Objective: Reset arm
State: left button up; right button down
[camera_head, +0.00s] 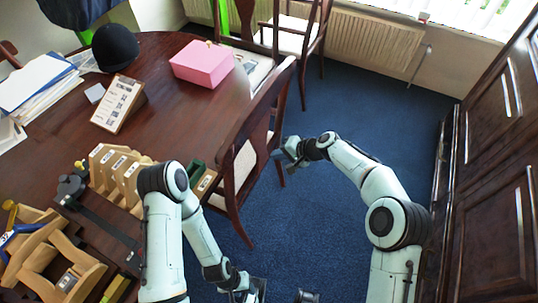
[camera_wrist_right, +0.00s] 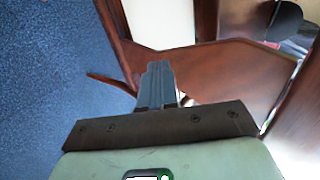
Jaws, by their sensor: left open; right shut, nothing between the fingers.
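My right gripper (camera_head: 279,154) is in the upper middle of the head view, in front of the wooden chair (camera_head: 243,150) by the table. In the right wrist view its fingers (camera_wrist_right: 158,68) are closed together with nothing between them, and chair wood shows behind them. I cannot tell whether it touches the chair. My left gripper (camera_head: 256,290) is at the bottom edge of the head view, low beside the table and over the blue carpet. It is open, and partly cut off by the frame. No object shows in it.
The dark table (camera_head: 165,60) bears a pink box (camera_head: 202,64), a black cap (camera_head: 115,47), a sign (camera_head: 117,103), papers (camera_head: 35,82), wooden holders (camera_head: 118,172) and a wooden stand (camera_head: 55,262). Blue carpet (camera_head: 370,110) is clear towards the radiator (camera_head: 375,45). A dark cabinet (camera_head: 500,170) stands at right.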

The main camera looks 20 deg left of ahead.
pick_arm(q)
jog(key=shift+w+a, duration=0.1)
jog(key=shift+a, duration=0.1)
pick_arm(e)
jog(key=w+v, duration=0.1)
jog(key=v, duration=0.5)
jog(key=shift+s+d+r, duration=0.15)
jog(key=shift+s+r, duration=0.2)
jog(key=shift+s, duration=0.1)
jog(key=s+d+f+m+g+h+p, duration=0.1)
jog(key=s+d+f+h+p, duration=0.1)
jog(key=s+d+f, duration=0.55)
jog(key=s+d+f+m+h+p, duration=0.15)
jog(key=s+d+f, duration=0.3)
jog(key=f, duration=0.55)
pick_arm(q)
notch_tip(320, 180, up, 9)
jog(key=w+p, duration=0.2)
jog(key=p, duration=0.3)
jog(key=shift+f, duration=0.15)
pick_arm(e)
jog(key=s+d+f+g+h, duration=0.1)
jog(key=s+d, duration=0.2)
jog(key=s, duration=0.9)
jog(key=s+d+f+g+h, duration=0.1)
jog(key=s+d, duration=0.2)
jog(key=s, duration=1)
jog(key=shift+f+n, duration=0.25)
jog(key=shift+n, duration=0.1)
jog(key=shift+d, duration=0.1)
